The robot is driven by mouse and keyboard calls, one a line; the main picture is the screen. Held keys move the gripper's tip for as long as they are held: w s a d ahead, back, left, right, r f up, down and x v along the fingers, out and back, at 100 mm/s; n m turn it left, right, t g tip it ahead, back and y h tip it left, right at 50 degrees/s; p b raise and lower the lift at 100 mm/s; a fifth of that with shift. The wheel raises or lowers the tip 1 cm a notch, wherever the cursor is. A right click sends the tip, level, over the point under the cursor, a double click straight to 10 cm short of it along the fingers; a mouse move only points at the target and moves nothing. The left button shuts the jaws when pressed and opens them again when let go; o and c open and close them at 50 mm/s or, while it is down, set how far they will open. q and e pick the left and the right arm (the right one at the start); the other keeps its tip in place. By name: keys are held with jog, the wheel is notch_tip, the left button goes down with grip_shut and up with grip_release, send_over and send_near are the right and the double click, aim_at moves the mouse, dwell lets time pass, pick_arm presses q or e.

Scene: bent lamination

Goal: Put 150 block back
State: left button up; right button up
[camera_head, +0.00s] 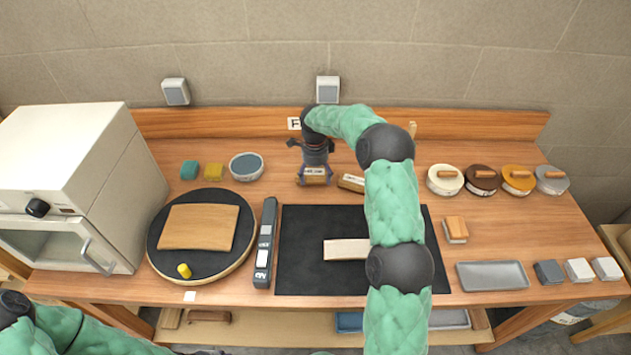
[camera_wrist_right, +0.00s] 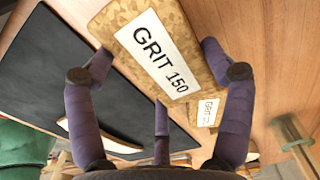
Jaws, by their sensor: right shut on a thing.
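The 150 block is a tan speckled block with a white label reading "GRIT 150" in the right wrist view (camera_wrist_right: 160,50). In the head view this block (camera_head: 315,172) is at the back middle of the bench. My right gripper (camera_head: 314,180) is shut on it, with purple fingers on both sides. I cannot tell whether the block touches the bench. A second tan block with a "GRIT" label (camera_head: 351,183) lies just right of it; its number is unreadable, and it also shows in the right wrist view (camera_wrist_right: 207,111). My left gripper is out of view.
A black mat (camera_head: 305,275) holds a pale wooden strip (camera_head: 345,249), partly behind my right arm. A round board (camera_head: 165,262) with a curved wood sheet (camera_head: 200,226) lies left.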

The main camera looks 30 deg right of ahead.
aim_at(315, 181)
jog(key=shift+w+f, duration=0.1)
jog(key=shift+f, duration=1.5)
jog(key=shift+b, duration=0.3)
jog(key=shift+f, duration=0.15)
jog(key=o, duration=1)
jog(key=shift+r, duration=0.25)
notch_tip(315, 181, up, 12)
jog(key=shift+a+f+p, duration=0.1)
jog(key=shift+p, duration=0.85)
